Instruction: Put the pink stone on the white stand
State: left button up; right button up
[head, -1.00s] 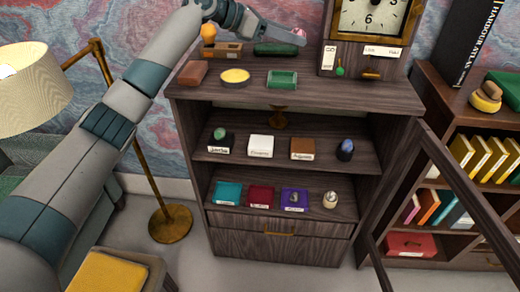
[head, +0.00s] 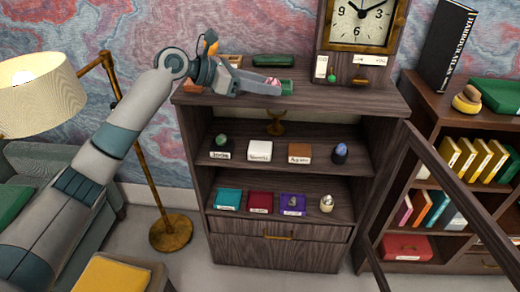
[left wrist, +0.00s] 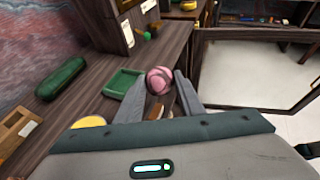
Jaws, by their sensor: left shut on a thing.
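The pink stone (left wrist: 160,80) is round with darker bands and sits between the fingertips of my left gripper (left wrist: 162,92). In the head view the stone (head: 272,82) shows at the tip of my left gripper (head: 276,87), which is in front of or over the cabinet top. The white stand (head: 260,150) is a small labelled block on the middle shelf, with nothing on it. It stands between a black stand (head: 221,154) bearing a green stone (head: 221,140) and an empty brown stand (head: 299,153). My right gripper is not in view.
The cabinet (head: 280,178) is open at the front, its glass door (head: 425,200) swung out right. A dark blue stone (head: 340,151) is on the middle shelf. The lower shelf bears teal, red and purple stands. A green tray (left wrist: 122,83) lies on the top.

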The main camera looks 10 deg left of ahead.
pick_arm(q)
jog(key=s+a+f, duration=0.4)
jog(key=s+f, duration=0.1)
jog(key=s, duration=0.3)
jog(key=s+a+f+n+t+y, duration=0.1)
jog(key=s+a+f, duration=0.4)
jog(key=s, duration=0.4)
jog(key=s+a+f+t, duration=0.1)
jog(key=s+a+f, duration=0.4)
jog(key=s, duration=0.3)
jog(key=shift+s+a+f+n, duration=0.2)
jog(key=shift+f+n, duration=0.2)
jog(key=shift+f, duration=0.5)
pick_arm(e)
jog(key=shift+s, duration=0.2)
pick_arm(q)
jog(key=shift+w+a, duration=0.15)
jog(key=shift+a, duration=0.05)
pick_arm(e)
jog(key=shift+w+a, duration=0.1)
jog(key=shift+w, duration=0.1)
